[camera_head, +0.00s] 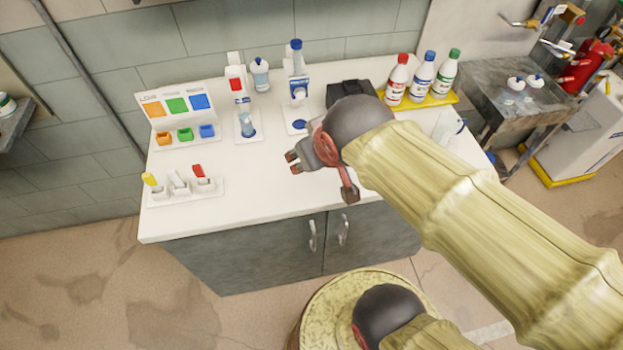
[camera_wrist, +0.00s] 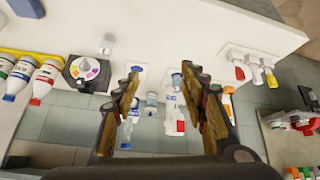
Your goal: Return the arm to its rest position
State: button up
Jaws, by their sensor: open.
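My gripper (camera_head: 322,168) is held out over the white counter (camera_head: 255,195) at the end of my yellow-sleeved arm. In the wrist view my gripper (camera_wrist: 168,88) shows its two fingers spread apart with nothing held between them. Bottles and stands on the counter appear beyond and between the fingers there. The arm hides part of the counter's right side in the head view.
A blue-capped bottle stand (camera_head: 298,95), a color-coded panel (camera_head: 178,104) and a rack with colored pieces (camera_head: 184,190) stand on the counter. Several capped bottles (camera_head: 421,77) stand in a yellow tray. The counter's front middle is clear. A metal sink (camera_head: 510,95) is at right.

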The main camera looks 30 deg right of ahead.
jog(key=s+a+g+y, duration=0.1)
jog(key=s+a, duration=0.2)
jog(key=s, duration=0.2)
jog(key=shift+s, duration=0.4)
jog(key=shift+c, duration=0.8)
dwell(0.5)
